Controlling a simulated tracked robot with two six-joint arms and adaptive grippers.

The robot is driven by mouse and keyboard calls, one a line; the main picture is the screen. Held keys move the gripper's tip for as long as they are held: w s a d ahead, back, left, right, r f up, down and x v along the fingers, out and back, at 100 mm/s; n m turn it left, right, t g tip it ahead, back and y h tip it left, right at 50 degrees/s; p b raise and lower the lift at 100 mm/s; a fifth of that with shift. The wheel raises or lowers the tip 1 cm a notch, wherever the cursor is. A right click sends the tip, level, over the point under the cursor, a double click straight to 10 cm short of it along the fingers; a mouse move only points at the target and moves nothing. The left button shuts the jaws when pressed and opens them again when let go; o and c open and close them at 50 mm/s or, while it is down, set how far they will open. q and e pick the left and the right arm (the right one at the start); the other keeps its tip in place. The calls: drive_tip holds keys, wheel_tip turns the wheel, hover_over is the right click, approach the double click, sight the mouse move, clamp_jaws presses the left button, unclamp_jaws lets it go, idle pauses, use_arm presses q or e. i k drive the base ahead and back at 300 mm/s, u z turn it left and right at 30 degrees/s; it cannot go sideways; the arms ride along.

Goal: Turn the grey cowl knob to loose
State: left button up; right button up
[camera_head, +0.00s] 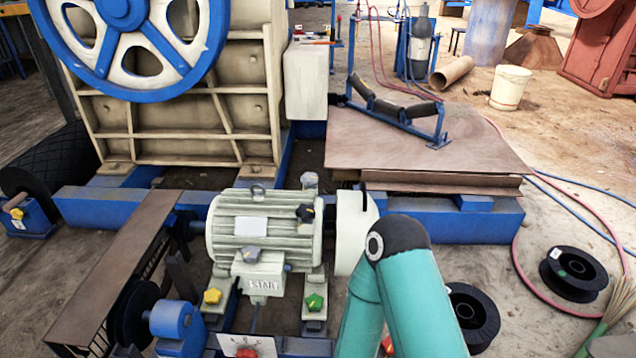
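The cream motor (262,228) sits on the blue frame, with a white cowl (352,230) at its right end. A grey star knob (251,254) is on the motor's terminal box. Another grey knob (310,180) shows at the motor's back right, near the cowl. A dark, nearly black knob (305,212) is on the motor's right part. No label shows which one is the cowl knob, and I cannot read any knob's setting. My teal arm, with a black joint, rises from the bottom and covers the cowl's lower right. Neither gripper is in view.
A yellow knob (212,296) and a green knob (314,302) are at the motor's feet. A red knob (246,353) is at the bottom edge. A brown belt guard (112,270) stands left. A rusty plate (425,145) lies behind right. Black spools (573,272) and hoses lie right.

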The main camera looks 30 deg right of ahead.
sight(309, 179)
drive_tip(key=k, duration=0.8)
drive_tip(key=z, duration=0.7)
drive_tip(key=i, duration=1)
drive_tip(key=z, duration=0.05)
